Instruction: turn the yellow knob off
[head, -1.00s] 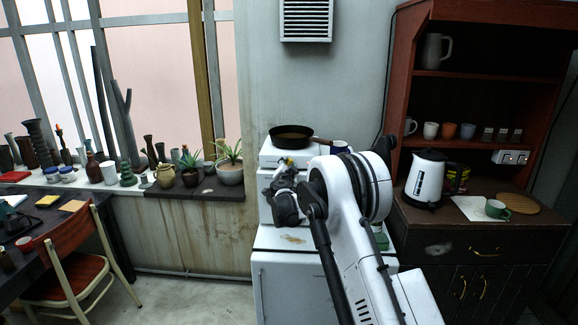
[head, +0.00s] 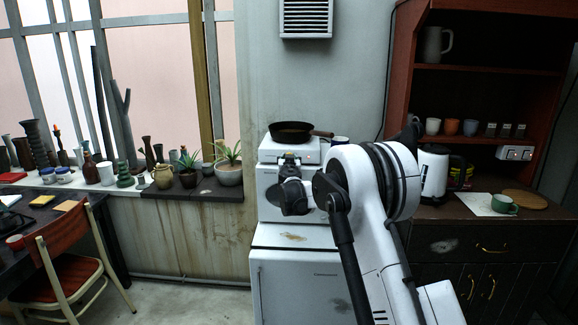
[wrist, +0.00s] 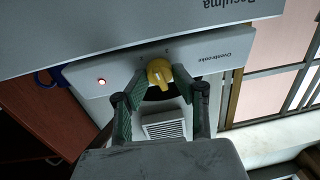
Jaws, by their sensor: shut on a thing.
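The yellow knob (wrist: 160,72) sits on the white front panel (wrist: 205,52) of the cooker, below a lettered surface in the wrist view. My gripper (wrist: 158,76) has its two green fingers closed on either side of the knob, touching it. A small indicator light (wrist: 101,82) glows on the panel to the left of the knob. In the head view my gripper (head: 289,160) is at the upper front of the white cooker (head: 268,179), and it hides most of the knob there. The knob's exact setting is hard to read.
Potted plants (head: 229,172) line the sill at left.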

